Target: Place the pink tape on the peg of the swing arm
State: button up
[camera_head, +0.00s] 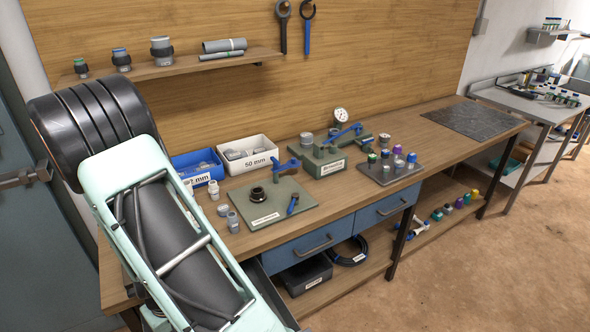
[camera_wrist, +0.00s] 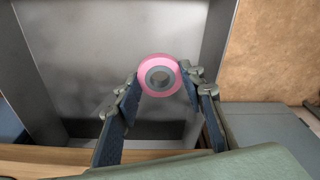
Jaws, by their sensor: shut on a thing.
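My gripper (camera_wrist: 163,82) shows in the wrist view, its two fingers closed on the pink tape (camera_wrist: 159,59). The tape is a small pink ring with a grey core, its round face towards the camera. The tape and gripper do not show in the head view. I cannot tell which is the swing arm, and no peg is clear.
In the wrist view, a grey metal drawer or tray (camera_wrist: 78,55) lies behind the tape. On the workbench (camera_head: 335,203) stand a blue bin (camera_head: 196,166), a white 50 mm bin (camera_head: 249,157) and a tray of coloured caps (camera_head: 388,170). A dark mat (camera_head: 473,121) lies at the far end.

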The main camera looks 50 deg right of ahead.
aim_at(293, 163)
jog(key=k+l, duration=0.1)
jog(key=l, duration=0.5)
jog(key=k+l+z, duration=0.1)
jog(key=l, duration=0.55)
jog(key=k+l, duration=0.15)
jog(key=l, duration=0.5)
jog(key=k+l+z, duration=0.1)
jog(key=l, duration=0.5)
